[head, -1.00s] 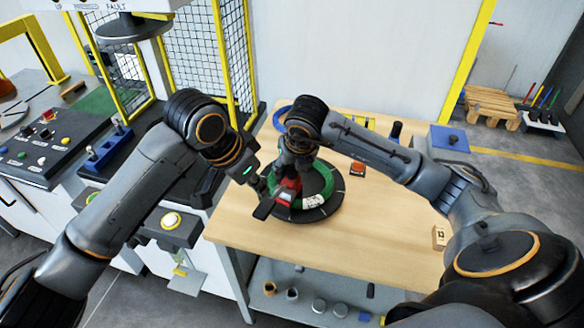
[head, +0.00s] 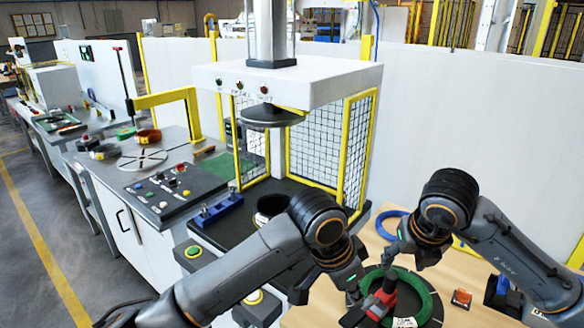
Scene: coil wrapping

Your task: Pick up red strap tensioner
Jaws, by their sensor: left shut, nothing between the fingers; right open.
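The red strap tensioner (head: 381,303) is at the bottom of the head view, at the left side of the green coil (head: 424,297), which lies on a dark round plate on the wooden table. My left gripper (head: 355,294) is shut beside the tensioner, just to its left, with nothing held. My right gripper (head: 392,257) is open, above and behind the tensioner in the picture. I cannot tell whether either gripper touches it. The lower part of the tensioner and the plate is cut off or covered.
A press (head: 285,82) with yellow-framed mesh guards stands left of the table. A control panel (head: 165,190) is further left. A blue ring (head: 392,226) lies behind the coil. A small orange-topped item (head: 461,297) lies to the right of the coil.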

